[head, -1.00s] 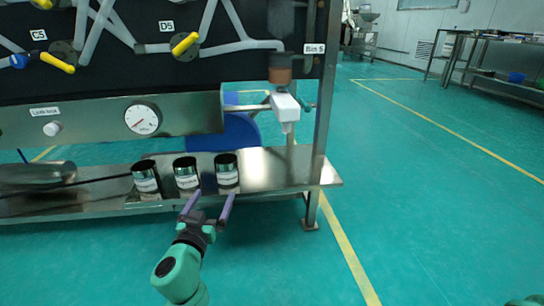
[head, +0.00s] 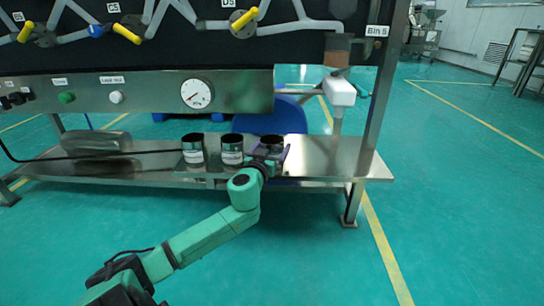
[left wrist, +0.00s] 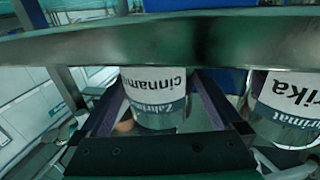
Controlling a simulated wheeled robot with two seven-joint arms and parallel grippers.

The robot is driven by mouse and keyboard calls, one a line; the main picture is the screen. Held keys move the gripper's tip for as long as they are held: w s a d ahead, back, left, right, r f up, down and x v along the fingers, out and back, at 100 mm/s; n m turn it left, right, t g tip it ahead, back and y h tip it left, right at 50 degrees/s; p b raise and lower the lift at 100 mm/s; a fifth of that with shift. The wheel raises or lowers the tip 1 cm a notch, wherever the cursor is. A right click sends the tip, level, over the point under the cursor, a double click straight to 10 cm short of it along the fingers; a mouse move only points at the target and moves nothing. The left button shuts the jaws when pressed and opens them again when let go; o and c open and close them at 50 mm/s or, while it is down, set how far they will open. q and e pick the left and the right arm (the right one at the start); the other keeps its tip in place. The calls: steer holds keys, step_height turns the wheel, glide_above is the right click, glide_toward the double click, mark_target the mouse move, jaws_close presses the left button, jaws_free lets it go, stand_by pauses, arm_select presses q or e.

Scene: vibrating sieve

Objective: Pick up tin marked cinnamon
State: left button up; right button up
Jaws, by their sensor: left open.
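The cinnamon tin (left wrist: 155,92) is a silver tin with a white label, seen upside down in the left wrist view. In the head view it is the rightmost of three dark-lidded tins (head: 272,140) on the steel shelf, its front mostly hidden by my gripper. My left gripper (head: 268,154) is open, with one purple finger on each side of this tin. The fingers also show in the left wrist view (left wrist: 158,105); I cannot tell whether they touch it. My right gripper is out of view.
The paprika tin (head: 232,150) stands just left of the cinnamon tin, with another tin (head: 193,150) further left. The steel shelf (head: 335,158) is clear to the right. A gauge panel (head: 235,92) overhangs behind, and a frame post (head: 376,110) stands at right.

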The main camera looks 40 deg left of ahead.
arm_select(q)
steer(key=c, duration=1.2)
steer(key=shift+o, duration=0.3)
steer(key=shift+r, duration=0.1)
